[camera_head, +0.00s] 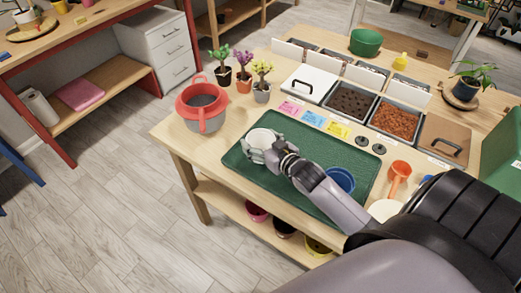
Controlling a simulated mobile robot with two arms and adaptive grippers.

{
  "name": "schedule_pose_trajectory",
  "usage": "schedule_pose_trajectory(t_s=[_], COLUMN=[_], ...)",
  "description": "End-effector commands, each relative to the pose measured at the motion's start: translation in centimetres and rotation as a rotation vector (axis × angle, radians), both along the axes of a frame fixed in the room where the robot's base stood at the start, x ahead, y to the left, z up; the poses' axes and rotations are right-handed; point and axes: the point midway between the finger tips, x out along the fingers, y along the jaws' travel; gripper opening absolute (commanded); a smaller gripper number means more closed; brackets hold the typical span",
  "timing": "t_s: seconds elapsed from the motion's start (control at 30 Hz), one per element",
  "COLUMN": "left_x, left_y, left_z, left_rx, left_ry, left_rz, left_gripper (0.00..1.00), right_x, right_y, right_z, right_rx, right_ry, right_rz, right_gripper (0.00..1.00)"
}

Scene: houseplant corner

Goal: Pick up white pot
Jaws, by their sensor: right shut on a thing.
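The white pot (261,137) is on or just above the green mat (236,160) near its left end. I cannot tell whether it touches the mat. My right gripper (258,153) comes in from the lower right and is shut on the near side of the white pot. Its fingers hide part of the pot's lower wall. My left gripper is not in view.
A red and grey bucket (203,105) stands at the table's left corner. Behind are small plants, colored cards (313,119) and bins of soil (352,102). An orange scoop (399,172) lies right.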

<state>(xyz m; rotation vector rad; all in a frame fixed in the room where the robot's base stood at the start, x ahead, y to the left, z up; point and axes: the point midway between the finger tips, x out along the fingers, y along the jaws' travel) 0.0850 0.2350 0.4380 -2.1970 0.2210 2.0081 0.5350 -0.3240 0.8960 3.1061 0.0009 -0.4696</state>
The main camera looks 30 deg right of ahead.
Motion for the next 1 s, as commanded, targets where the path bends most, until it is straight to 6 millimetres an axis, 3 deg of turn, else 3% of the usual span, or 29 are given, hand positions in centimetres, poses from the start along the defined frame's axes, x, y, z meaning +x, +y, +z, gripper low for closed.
schedule_pose_trajectory(t_s=[0.3, 0.67, 0.87, 1.0], left_x=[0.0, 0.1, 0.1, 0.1], left_y=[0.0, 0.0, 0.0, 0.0], left_z=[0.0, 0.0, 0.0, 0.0], left_rx=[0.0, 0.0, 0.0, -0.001], left_ry=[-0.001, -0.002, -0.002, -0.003], left_rz=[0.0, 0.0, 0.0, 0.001], left_gripper=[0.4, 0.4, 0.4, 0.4], right_x=[0.0, 0.0, 0.0, 0.1], right_y=[0.0, 0.0, 0.0, 0.0], right_z=[0.0, 0.6, 3.3, 7.3], right_rx=[0.0, -0.001, -0.002, -0.004], right_ry=[0.0, -0.002, -0.005, -0.008], right_rz=[0.0, 0.0, 0.002, 0.002], right_gripper=[0.44, 0.43, 0.43, 0.43])
